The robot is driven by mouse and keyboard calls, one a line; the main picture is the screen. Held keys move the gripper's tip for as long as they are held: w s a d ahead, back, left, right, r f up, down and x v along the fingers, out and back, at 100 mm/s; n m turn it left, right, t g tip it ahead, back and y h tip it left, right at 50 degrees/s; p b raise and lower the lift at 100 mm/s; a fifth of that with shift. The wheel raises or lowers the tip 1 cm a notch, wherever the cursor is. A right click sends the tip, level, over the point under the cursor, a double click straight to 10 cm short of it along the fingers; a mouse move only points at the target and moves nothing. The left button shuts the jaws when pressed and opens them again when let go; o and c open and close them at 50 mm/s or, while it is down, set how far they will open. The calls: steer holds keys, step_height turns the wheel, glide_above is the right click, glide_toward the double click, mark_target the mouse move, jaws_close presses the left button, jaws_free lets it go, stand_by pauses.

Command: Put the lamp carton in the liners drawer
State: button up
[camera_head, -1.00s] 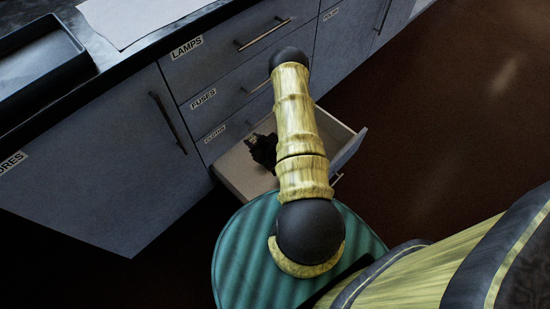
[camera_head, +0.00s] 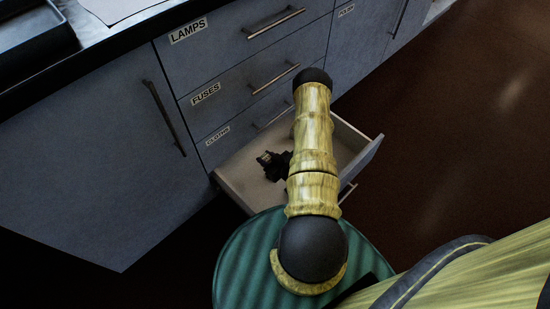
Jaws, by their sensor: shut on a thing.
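The open bottom drawer (camera_head: 239,183) is pulled out below the drawer labelled CLOTHS; its own label is not in sight, so I cannot read whether it says liners. My dark gripper (camera_head: 273,164) is inside the drawer's outline, left of my arm, which hides part of it. It is shut on a small pale yellowish thing (camera_head: 265,159), seemingly the lamp carton, of which only a sliver shows. I cannot tell whether the carton touches the drawer floor.
Closed drawers labelled LAMPS (camera_head: 245,40) and FUSES (camera_head: 240,88) are above. A cupboard door (camera_head: 110,150) with a long handle is at left. A dark tray (camera_head: 40,35) and a pale sheet (camera_head: 112,8) lie on the counter. The brown floor (camera_head: 450,150) at right is clear.

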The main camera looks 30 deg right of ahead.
steer(key=b+x, duration=0.1)
steer(key=x, duration=0.2)
steer(key=b+x, duration=0.2)
steer(key=x, duration=0.1)
steer(key=f+b+x, duration=0.1)
steer(key=x, duration=0.3)
steer(key=shift+s+f, duration=0.15)
steer(key=shift+s, duration=0.05)
steer(key=shift+w, duration=0.45)
steer(key=w+f+b, duration=0.3)
steer(key=shift+w+a, duration=0.25)
steer(key=shift+a, duration=0.15)
steer(key=shift+w, duration=0.15)
steer(key=o, duration=0.9)
